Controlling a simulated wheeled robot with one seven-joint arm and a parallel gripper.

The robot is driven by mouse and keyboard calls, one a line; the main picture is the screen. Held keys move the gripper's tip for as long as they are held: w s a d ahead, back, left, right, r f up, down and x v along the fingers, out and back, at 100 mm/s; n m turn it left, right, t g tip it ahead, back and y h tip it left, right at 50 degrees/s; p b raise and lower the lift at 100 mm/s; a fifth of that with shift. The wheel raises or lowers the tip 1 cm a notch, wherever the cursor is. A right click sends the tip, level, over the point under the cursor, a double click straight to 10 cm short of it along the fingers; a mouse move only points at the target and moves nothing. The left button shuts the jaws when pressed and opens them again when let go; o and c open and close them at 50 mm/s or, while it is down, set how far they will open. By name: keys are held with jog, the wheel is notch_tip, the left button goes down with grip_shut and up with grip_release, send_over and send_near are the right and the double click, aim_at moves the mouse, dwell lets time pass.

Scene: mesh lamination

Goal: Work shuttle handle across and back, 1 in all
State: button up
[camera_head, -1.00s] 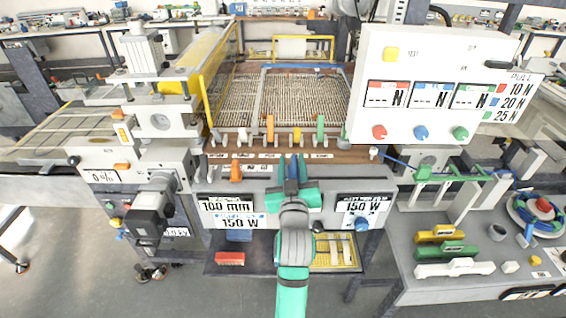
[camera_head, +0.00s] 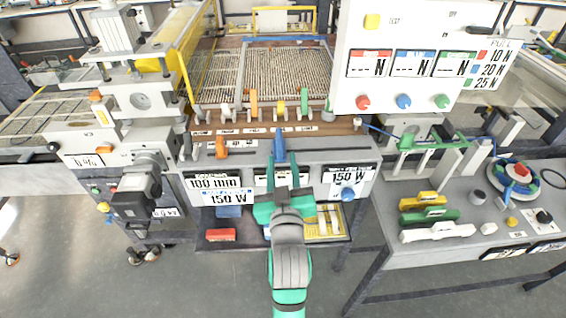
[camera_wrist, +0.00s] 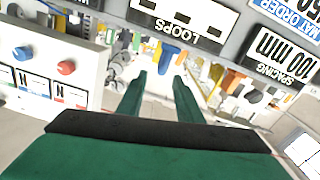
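A blue upright handle (camera_head: 279,147) stands at the front edge of the loom-like machine, above the middle display. It shows as a blue T shape (camera_wrist: 172,55) in the wrist view, beside the LOOPS label. An orange handle (camera_head: 221,148) sits in a slot to its left. I cannot tell from the small labels which one is the shuttle handle. My gripper (camera_head: 283,170) is in front of the panel, just below the blue handle. In the wrist view its two green fingers (camera_wrist: 158,85) are apart with nothing between them, and the blue handle lies beyond their tips.
A row of coloured levers (camera_head: 253,104) stands behind the handles, before the mesh bed (camera_head: 285,75). A white force panel (camera_head: 415,60) rises at the right. A grey side table (camera_head: 480,240) holds coloured blocks. A press unit (camera_head: 140,100) stands at the left.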

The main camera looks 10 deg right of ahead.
aim_at(280, 145)
jog(key=w+m, duration=0.1)
jog(key=w, duration=0.2)
jog(key=w+m, duration=0.2)
jog(key=w, duration=0.1)
jog(key=w+d+m, duration=0.1)
jog(key=w, duration=0.3)
jog(key=shift+r+y, duration=0.1)
jog(key=shift+y, duration=0.2)
grip_shut()
